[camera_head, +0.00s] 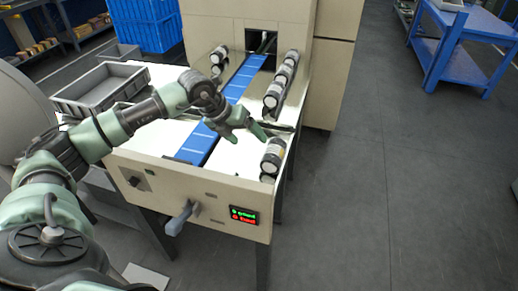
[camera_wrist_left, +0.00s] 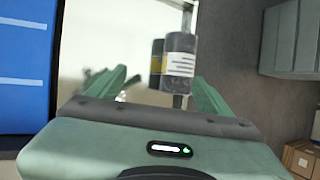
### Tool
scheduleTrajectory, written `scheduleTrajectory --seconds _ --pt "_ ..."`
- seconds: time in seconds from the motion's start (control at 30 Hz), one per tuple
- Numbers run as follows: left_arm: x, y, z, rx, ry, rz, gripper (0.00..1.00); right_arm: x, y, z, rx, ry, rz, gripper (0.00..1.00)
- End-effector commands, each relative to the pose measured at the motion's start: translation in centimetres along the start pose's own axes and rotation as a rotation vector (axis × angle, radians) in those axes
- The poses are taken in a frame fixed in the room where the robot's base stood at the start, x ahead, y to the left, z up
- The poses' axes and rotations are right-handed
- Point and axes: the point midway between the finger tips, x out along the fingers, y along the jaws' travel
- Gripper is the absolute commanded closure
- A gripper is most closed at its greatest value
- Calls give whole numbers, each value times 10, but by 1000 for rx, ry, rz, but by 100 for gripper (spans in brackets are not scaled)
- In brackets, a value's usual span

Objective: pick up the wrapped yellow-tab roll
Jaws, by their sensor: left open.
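My left gripper (camera_head: 246,136) is open and empty above the machine's shiny table, left of the near rolls. In the left wrist view its two fingers (camera_wrist_left: 159,76) are spread wide. A grey roll with a white printed label (camera_wrist_left: 181,56) lies beyond the fingertips, right of centre. Beside its left edge is a darker shape with a yellow patch (camera_wrist_left: 157,61); I cannot tell whether it is a second roll or a reflection. In the head view, black-and-white rolls (camera_head: 271,160) lie at the near right edge of the table. No yellow tab can be made out there.
More rolls (camera_head: 280,82) line the right side farther back, and a few (camera_head: 217,58) lie left of the blue conveyor belt (camera_head: 238,82). A grey tray (camera_head: 98,88) stands at the left. A lever (camera_head: 180,217) and lit panel (camera_head: 244,215) are on the front.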

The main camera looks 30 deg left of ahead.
Motion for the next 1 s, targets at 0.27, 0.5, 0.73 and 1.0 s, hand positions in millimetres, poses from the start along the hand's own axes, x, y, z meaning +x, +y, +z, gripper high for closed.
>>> scheduleTrajectory --seconds 0.27,0.5,0.73,1.0 --pt "7 36 7 -12 3 118 20 -1 0 13 -1 -16 0 100" --pt "37 40 7 -11 4 115 20 -10 2 19 -2 -27 2 100" --pt "64 44 7 -9 2 114 20 -12 5 13 -4 -20 6 100" --pt "66 44 6 -8 1 113 20 -12 6 10 -4 -15 6 100"
